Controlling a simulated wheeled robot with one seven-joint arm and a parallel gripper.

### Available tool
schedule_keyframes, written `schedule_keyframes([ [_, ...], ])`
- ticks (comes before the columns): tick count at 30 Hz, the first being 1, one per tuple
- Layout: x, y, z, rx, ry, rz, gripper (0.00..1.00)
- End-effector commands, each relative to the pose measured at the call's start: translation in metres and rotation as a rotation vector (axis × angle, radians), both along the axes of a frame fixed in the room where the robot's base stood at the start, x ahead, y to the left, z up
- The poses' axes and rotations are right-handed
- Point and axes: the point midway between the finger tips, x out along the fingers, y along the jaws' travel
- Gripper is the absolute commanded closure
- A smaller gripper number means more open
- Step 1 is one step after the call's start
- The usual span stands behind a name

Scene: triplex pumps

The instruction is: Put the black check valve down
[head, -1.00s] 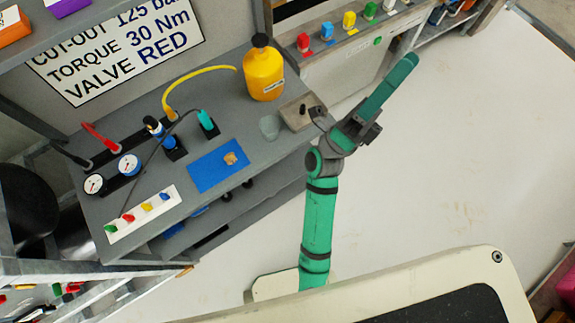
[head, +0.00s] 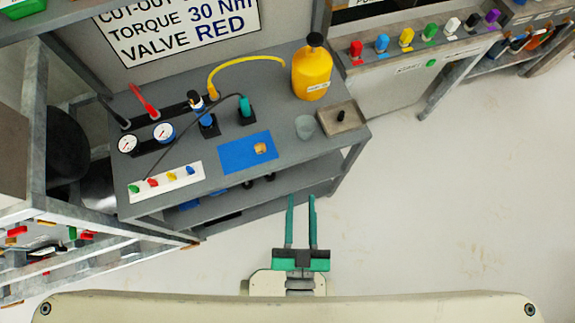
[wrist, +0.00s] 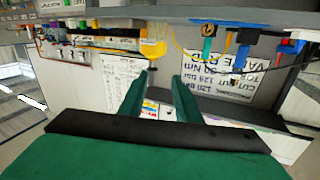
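My gripper (head: 301,202) is in front of the grey bench, low in the head view, with its two green fingers apart and nothing visible between them. The wrist view also shows the two fingers (wrist: 158,85) spread with a gap. A small black piece (head: 340,115) stands on a tan-grey tray (head: 352,127) at the right end of the bench top. It may be the black check valve, but it is too small to be sure. My gripper is well apart from it, lower and to the left.
The bench top (head: 285,122) holds a yellow bottle (head: 311,75), a clear cup (head: 305,127), a blue mat (head: 240,152) with a small tan part, gauges (head: 164,132) and hoses. A metal shelf unit (head: 90,235) stands at left. The floor (head: 440,210) at right is clear.

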Motion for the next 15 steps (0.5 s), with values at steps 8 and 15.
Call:
schedule_keyframes([
  [8,-0.051,0.03,-0.031,-0.087,0.205,0.033,0.7],
  [15,-0.055,0.033,-0.033,-0.095,0.22,0.037,0.7],
])
